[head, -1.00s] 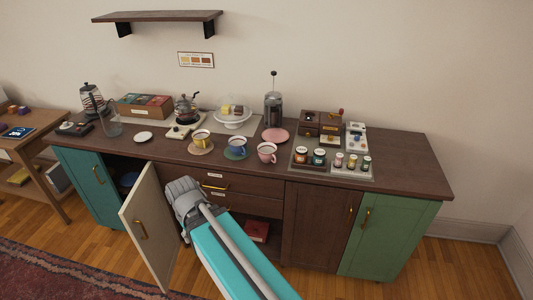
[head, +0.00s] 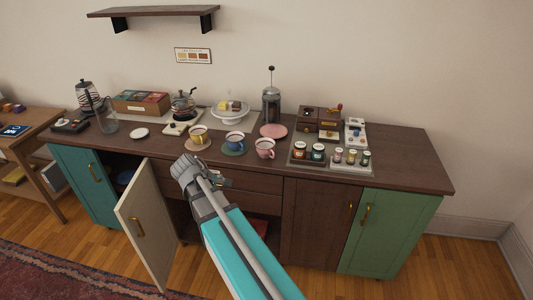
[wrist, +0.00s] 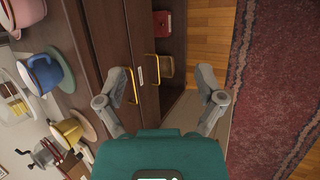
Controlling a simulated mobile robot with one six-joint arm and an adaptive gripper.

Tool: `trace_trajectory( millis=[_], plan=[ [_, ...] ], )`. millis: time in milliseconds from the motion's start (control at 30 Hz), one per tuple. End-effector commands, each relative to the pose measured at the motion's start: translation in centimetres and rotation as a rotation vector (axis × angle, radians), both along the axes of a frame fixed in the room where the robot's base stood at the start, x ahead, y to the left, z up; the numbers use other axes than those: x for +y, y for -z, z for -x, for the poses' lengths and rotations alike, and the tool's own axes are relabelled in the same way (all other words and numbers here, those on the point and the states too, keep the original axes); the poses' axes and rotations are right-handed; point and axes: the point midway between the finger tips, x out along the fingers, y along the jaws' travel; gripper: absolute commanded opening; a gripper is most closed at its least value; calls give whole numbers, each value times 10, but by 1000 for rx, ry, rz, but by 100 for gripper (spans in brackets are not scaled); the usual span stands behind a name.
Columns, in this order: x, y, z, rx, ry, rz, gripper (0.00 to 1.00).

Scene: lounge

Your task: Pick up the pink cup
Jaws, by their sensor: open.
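The pink cup (head: 265,148) stands upright on the counter, right of the blue cup (head: 235,142) and the yellow cup (head: 198,136). In the wrist view the pink cup (wrist: 24,12) is cut off at the top left corner, above the blue cup (wrist: 42,74) and the yellow cup (wrist: 72,130). My gripper (wrist: 163,84) is open and empty, with its fingers spread before the cabinet drawers. In the head view my arm ends in front of the counter, left of and lower than the pink cup, and hides the fingertips.
The cabinet's cream door (head: 148,238) hangs open at the left. Jars on a tray (head: 300,164) stand right of the pink cup, and a pink plate (head: 273,130) lies behind it. A french press (head: 271,105) stands farther back.

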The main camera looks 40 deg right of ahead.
Motion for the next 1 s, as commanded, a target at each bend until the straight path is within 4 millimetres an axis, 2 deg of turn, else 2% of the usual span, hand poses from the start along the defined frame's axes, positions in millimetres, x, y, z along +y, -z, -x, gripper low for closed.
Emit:
trace_trajectory(
  millis=[33, 200, 300, 433, 633, 1000],
  plan=[
    [-19, 0, -13, 39, -47, 62, 87],
    [-76, -17, -38, 222, -224, 282, 87],
    [-105, -29, -49, 341, -304, 392, 87],
    [-131, -42, -59, 479, -378, 497, 87],
    [-150, -55, -66, 597, -431, 574, 87],
    [-153, -57, -66, 614, -438, 583, 87]
  ],
)
